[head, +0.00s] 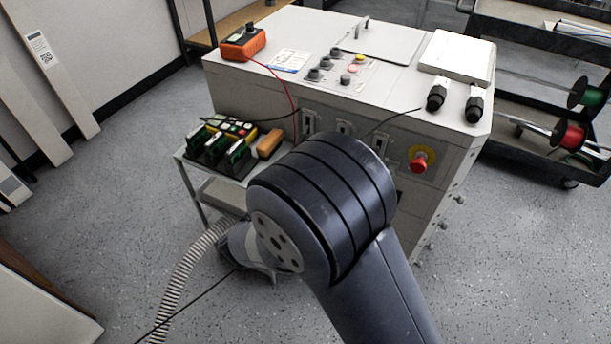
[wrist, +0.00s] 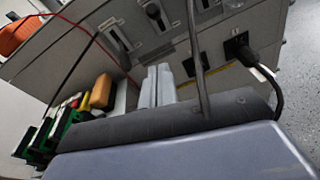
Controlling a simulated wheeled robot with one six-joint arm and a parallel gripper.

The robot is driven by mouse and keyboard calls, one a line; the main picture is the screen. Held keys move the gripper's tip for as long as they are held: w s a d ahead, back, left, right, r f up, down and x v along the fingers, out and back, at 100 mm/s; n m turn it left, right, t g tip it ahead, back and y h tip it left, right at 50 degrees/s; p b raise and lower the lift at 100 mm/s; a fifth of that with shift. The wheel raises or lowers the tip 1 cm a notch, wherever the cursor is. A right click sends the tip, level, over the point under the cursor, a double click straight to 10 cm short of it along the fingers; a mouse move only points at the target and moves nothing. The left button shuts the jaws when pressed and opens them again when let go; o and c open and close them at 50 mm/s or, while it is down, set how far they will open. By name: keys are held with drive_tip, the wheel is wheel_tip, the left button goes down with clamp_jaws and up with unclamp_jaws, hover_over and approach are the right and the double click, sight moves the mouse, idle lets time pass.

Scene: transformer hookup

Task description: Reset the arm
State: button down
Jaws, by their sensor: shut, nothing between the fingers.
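My arm covers the middle of the head view, and my gripper is hidden behind it there. In the wrist view my gripper (wrist: 157,85) shows as two light grey fingers pressed together, with nothing between them. They point at the front of the grey cabinet (head: 240,92), which has sockets and a red emergency stop knob (head: 419,161). A black plug (wrist: 240,46) sits at the cabinet front to the right of the fingers, with a black cable hanging from it. The gap between fingertips and cabinet cannot be judged.
A small side table (head: 182,156) left of the cabinet holds green-and-black parts (head: 216,149) and an orange-brown block (head: 269,143). An orange meter (head: 243,42) with a red lead and two black connectors (head: 436,97) stand on the cabinet. A spool cart (head: 540,70) is at right. Floor is open left and right.

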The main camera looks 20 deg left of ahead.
idle(0.5)
drive_tip(key=w+d+f+t+b, duration=0.1)
drive_tip(key=w+f+t+b, duration=0.2)
drive_tip(key=w+b, duration=0.2)
drive_tip(key=w+d+f+t+h+b, duration=0.1)
drive_tip(key=w+f+t+b, duration=0.2)
drive_tip(key=w, duration=0.5)
drive_tip(key=shift+d+t+b, duration=0.25)
drive_tip(key=shift+t+b, duration=0.25)
drive_tip(key=shift+b, duration=0.55)
drive_tip(key=shift+w, duration=0.1)
drive_tip(key=shift+r, duration=0.2)
